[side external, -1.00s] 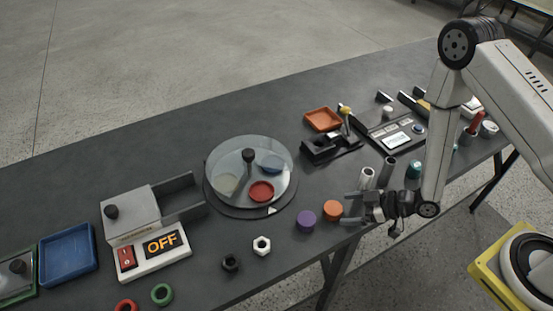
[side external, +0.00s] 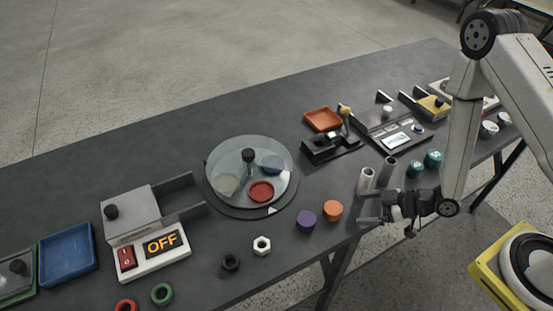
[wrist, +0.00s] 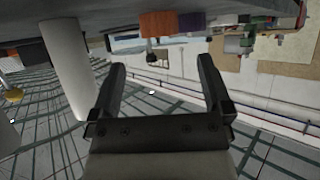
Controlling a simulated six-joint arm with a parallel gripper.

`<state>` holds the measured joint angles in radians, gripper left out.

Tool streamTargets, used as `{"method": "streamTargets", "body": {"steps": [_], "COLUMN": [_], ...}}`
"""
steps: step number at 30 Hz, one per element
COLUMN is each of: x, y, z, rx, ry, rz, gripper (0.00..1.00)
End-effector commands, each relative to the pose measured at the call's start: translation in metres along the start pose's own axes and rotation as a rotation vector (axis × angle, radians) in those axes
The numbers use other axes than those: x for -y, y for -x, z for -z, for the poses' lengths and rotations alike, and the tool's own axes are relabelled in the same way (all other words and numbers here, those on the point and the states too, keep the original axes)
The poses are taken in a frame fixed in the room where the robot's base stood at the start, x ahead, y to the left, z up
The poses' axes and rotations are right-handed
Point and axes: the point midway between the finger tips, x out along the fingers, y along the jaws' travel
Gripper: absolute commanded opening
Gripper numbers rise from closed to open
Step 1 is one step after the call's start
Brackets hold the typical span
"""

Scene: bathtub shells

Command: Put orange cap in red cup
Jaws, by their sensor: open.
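The orange cap (side external: 333,208) stands on the dark table near its front edge, right of a purple cap (side external: 306,221). The red cup (side external: 261,191) is inside the round turntable (side external: 209,197), under a clear cover with a dark knob. My gripper (side external: 364,209) is to the right of the orange cap, apart from it and at the table's front edge. In the wrist view my gripper (wrist: 160,64) is open with nothing between its fingers. The orange cap (wrist: 192,22) and purple cap (wrist: 157,23) show beyond the fingertips, at the top.
A blue cup (side external: 272,163) and a pale cup (side external: 228,183) share the turntable. Two grey tubes (side external: 376,175) stand close behind my gripper. A white nut (side external: 262,245) and dark nut (side external: 230,262) lie at the front. The switch box (side external: 152,245) reads OFF.

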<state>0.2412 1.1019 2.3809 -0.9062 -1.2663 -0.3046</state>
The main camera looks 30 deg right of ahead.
Motion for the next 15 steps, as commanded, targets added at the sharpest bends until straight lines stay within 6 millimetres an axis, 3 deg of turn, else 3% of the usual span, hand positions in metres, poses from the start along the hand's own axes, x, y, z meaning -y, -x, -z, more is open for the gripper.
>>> {"method": "streamTargets", "body": {"steps": [15], "x": [0.0028], "y": [-0.0063], "z": [0.0046], "rx": [0.058], "ry": [-0.006], "rz": [0.048], "gripper": [1.00]}}
